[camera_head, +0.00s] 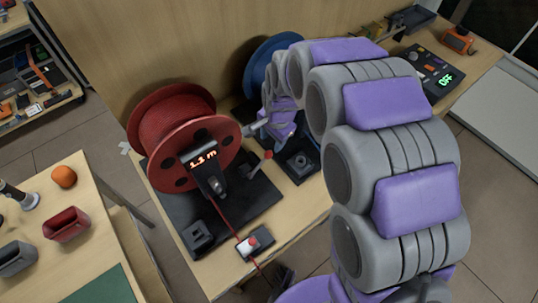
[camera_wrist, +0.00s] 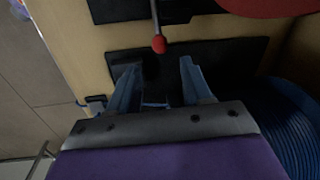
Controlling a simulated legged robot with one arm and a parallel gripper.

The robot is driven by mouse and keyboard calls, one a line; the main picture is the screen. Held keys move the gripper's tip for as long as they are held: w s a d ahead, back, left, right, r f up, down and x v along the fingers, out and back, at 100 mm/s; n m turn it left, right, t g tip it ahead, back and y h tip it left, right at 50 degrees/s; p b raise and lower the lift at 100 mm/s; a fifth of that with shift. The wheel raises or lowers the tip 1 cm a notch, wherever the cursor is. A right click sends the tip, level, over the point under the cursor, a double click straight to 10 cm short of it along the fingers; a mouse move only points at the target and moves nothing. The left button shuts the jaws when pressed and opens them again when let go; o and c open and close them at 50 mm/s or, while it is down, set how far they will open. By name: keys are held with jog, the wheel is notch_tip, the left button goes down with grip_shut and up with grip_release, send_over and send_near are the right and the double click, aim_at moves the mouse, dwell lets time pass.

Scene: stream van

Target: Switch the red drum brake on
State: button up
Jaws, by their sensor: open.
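The red drum (camera_head: 178,128) stands on a black base on the bench, with a lit "1.1 m" display (camera_head: 203,157) on its front. A lever with a red knob (camera_head: 268,155) rises tilted from the base at the drum's right; I take it as the brake lever. My gripper (camera_head: 252,130) is open beside the drum's right side, close to the knob. In the wrist view, my open gripper (camera_wrist: 158,66) has the red knob (camera_wrist: 159,44) just beyond its fingertips, roughly centred and apparently not held. The red drum's edge (camera_wrist: 272,5) shows at the top right.
A blue drum (camera_head: 262,62) stands behind my gripper, partly hidden by my arm. A small box with a red button (camera_head: 254,243) sits at the bench's front. A control panel (camera_head: 432,72) reading "OFF" is at the right. A red bin (camera_head: 66,225) is on the left table.

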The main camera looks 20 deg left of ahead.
aim_at(269, 152)
jog(key=f, duration=0.3)
jog(key=a+f+b, duration=0.1)
jog(key=f, duration=0.3)
jog(key=f+b, duration=0.1)
jog(key=f, duration=0.2)
jog(key=shift+w+a+f, duration=0.3)
jog(key=shift+a, duration=0.05)
grip_shut()
